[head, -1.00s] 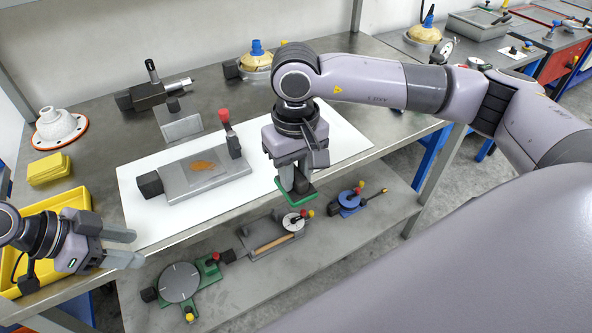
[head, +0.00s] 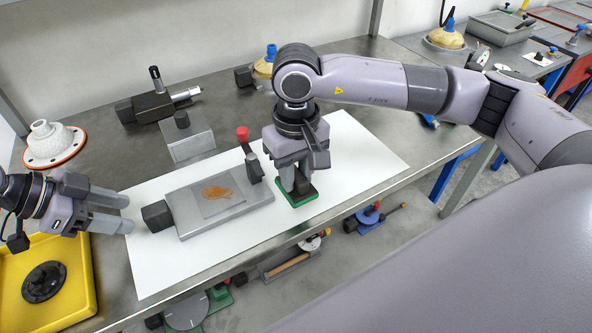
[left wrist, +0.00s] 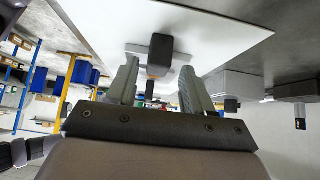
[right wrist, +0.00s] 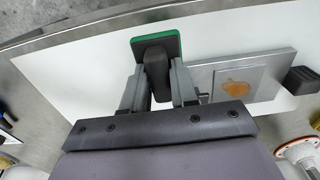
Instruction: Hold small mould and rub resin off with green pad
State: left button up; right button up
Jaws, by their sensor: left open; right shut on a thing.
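The small mould (head: 185,226) is a flat grey plate lying on a white sheet, with a brown resin patch (head: 217,192) on its top. A black block (head: 157,216) sits at its left end, and a red-knobbed part stands at its right end. My left gripper (head: 130,213) is open, its fingers pointing at the black block; in the left wrist view the block (left wrist: 161,48) shows beyond the fingertips, ungripped. My right gripper (head: 298,180) is shut on the dark handle of the green pad (head: 297,200), right of the mould. The pad (right wrist: 172,37) looks apart from the mould.
A yellow tray (head: 88,300) holding a black disc stands at front left. A white cone on an orange-rimmed base (head: 52,145) and a grey fixture (head: 188,140) stand behind. The white sheet (head: 350,160) is clear to the right. A lower shelf holds several tools.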

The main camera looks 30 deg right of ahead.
aim_at(143, 217)
pick_arm(q)
jog(key=shift+b+x, duration=0.55)
jog(key=shift+x, duration=1.6)
jog(key=c, duration=0.6)
jog(key=shift+c, duration=0.2)
grip_shut()
